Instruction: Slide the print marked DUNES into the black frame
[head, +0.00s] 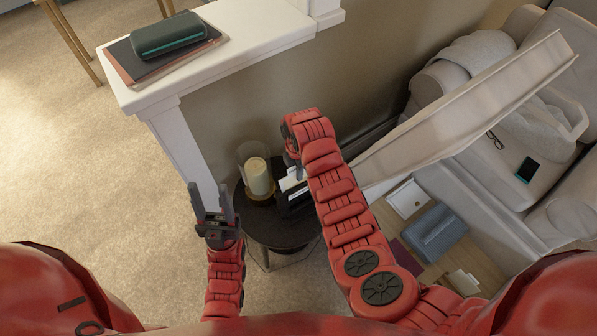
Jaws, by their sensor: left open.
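A small black frame (292,203) stands on a dark round side table (272,228). A white print or card (290,182) shows at the frame's upper part; its marking is too small to read, and I cannot tell whether it is inside the frame or just above it. My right gripper (293,166) points down right at this white piece; its fingers are largely hidden by the wrist, so its grip is unclear. My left gripper (213,196) is open and empty, in front and left of the table.
A candle in a glass holder (258,178) stands on the table, left of the frame. A white ledge (225,55) holds a dark green case (167,35) on books. At right are a sofa (470,80), a phone (526,170) and a wooden surface with a blue-grey case (435,232).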

